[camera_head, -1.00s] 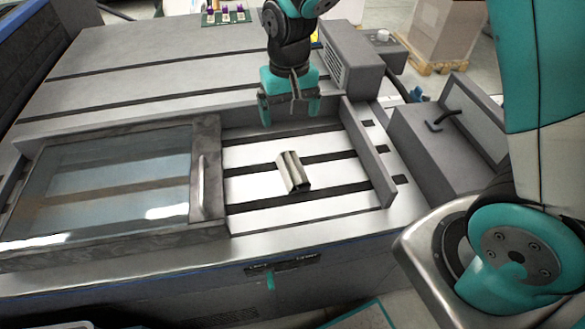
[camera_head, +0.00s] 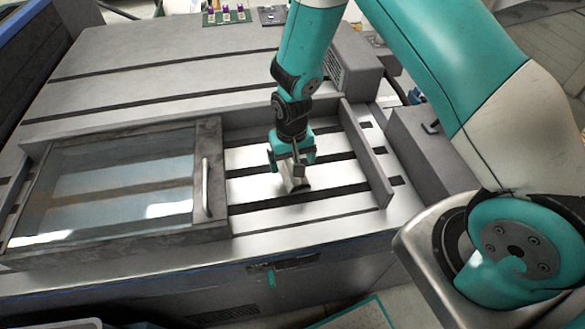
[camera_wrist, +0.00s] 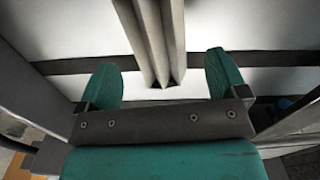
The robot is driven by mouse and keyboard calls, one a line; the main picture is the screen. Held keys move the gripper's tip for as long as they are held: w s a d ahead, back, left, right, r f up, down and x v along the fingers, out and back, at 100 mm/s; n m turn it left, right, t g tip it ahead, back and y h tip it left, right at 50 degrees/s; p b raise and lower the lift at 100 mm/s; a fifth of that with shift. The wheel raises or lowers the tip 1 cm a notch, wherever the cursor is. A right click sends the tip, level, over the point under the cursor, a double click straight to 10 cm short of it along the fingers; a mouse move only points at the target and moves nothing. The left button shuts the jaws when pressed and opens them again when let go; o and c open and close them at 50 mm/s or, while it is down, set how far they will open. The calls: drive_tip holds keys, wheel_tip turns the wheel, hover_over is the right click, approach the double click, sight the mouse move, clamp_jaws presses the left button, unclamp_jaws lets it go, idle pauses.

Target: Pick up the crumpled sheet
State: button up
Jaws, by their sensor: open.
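The crumpled sheet (camera_head: 296,187) is a small, pale beige, folded piece lying on the slatted white bed of the machine, right of the glass-covered lid. In the head view my gripper partly hides it. My gripper (camera_head: 291,165) is over its far end, pointing down. In the wrist view the sheet (camera_wrist: 156,40) shows lengthwise ridges and runs from the top edge down to between the two teal fingertips. My gripper (camera_wrist: 165,85) is open there, with a gap on each side of the sheet. I cannot tell the exact height of the fingers above the bed.
The framed glass lid (camera_head: 120,175) with a metal handle (camera_head: 206,187) stands left of the bed. A grey raised wall (camera_head: 366,155) bounds the bed on the right. A grey vented box (camera_head: 352,65) stands behind. The bed's front strip (camera_head: 300,225) is clear.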

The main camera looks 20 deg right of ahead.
drive_tip(key=shift+d+f, duration=0.1)
drive_tip(key=shift+f, duration=1.35)
drive_tip(key=shift+c, duration=0.4)
drive_tip(key=c, duration=0.9)
